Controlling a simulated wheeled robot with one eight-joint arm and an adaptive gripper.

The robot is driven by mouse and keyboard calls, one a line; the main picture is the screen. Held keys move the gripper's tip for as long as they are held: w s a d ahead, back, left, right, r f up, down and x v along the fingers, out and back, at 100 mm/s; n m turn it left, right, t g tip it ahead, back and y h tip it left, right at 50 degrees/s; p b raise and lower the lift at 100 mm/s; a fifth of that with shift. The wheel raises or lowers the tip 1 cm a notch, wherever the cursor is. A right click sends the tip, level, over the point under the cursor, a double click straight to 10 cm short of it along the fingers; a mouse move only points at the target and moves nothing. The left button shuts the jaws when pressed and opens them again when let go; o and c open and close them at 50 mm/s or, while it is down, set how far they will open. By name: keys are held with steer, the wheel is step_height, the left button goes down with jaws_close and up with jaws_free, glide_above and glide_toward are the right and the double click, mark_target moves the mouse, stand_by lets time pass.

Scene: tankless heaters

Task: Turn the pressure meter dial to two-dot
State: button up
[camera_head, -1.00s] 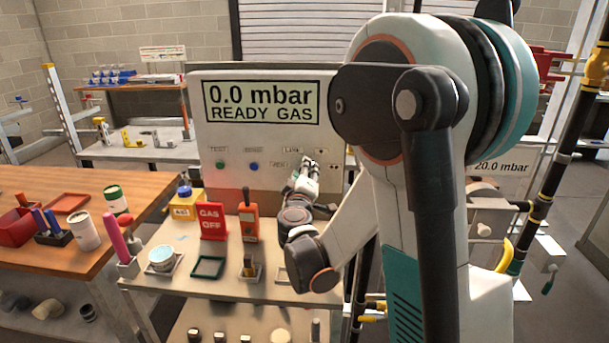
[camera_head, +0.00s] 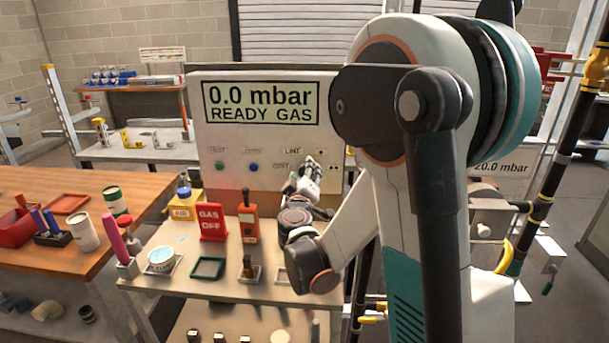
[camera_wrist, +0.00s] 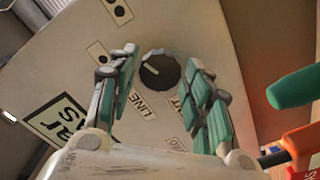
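The pressure meter panel (camera_head: 240,140) stands at the back of the bench, its screen (camera_head: 262,102) reading "0.0 mbar READY GAS". The dark round dial (camera_wrist: 160,68) shows in the wrist view, with a white mark on its left part. A one-dot label (camera_wrist: 97,51) and a two-dot label (camera_wrist: 118,11) are up and left of it. My gripper (camera_wrist: 163,56) is open, with one finger on each side of the dial and visible gaps between. I cannot tell whether the fingertips reach past its face. In the head view my gripper (camera_head: 310,163) hides the dial.
A green button (camera_head: 220,166) and a blue button (camera_head: 253,167) sit on the panel to the left. Below, a red "GAS OFF" sign (camera_head: 211,221) and an orange handheld device (camera_head: 248,222) stand on the bench near my arm. A green tray (camera_head: 207,268) lies in front.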

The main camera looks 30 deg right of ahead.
stand_by(0.3)
steer(key=v, duration=1.2)
steer(key=s+a+f+m+g+y, duration=0.1)
steer(key=s+a+g+y, duration=0.3)
steer(key=s, duration=0.6)
steer(key=s+a+f+m+g+y, duration=0.1)
steer(key=s+a+f+g+y, duration=0.2)
steer(key=s+a+y, duration=0.3)
steer(key=s+a+g, duration=0.1)
steer(key=s+a, duration=0.1)
steer(key=s, duration=0.3)
steer(key=shift+a+m, duration=0.2)
steer(key=shift+m, duration=0.1)
